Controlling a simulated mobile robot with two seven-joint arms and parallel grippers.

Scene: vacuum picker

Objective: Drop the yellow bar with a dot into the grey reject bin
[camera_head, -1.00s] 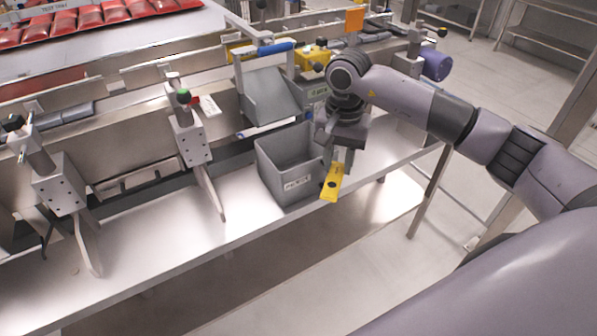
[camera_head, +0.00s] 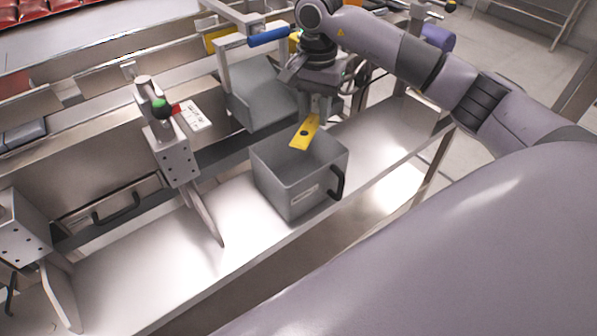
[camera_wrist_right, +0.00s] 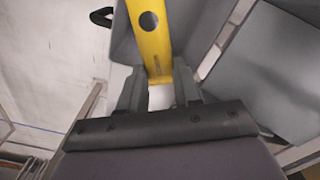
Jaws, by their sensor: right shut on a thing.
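The yellow bar (camera_head: 304,133) with a dark dot is held at one end by my right gripper (camera_head: 316,108). The gripper is shut on it. In the head view the bar slants down to the left over the open top of the grey reject bin (camera_head: 284,189), apart from the bin's floor. The bin stands on the steel shelf and has a label on its front and a black handle on its right side. In the right wrist view the bar (camera_wrist_right: 150,38) reaches away from between the fingers (camera_wrist_right: 160,88). My left gripper is not in view.
A grey chute (camera_head: 263,97) with a blue-handled frame (camera_head: 268,37) stands just behind the bin. A metal bracket with a green knob (camera_head: 159,104) is to the left. The steel shelf (camera_head: 140,275) is clear at the front left.

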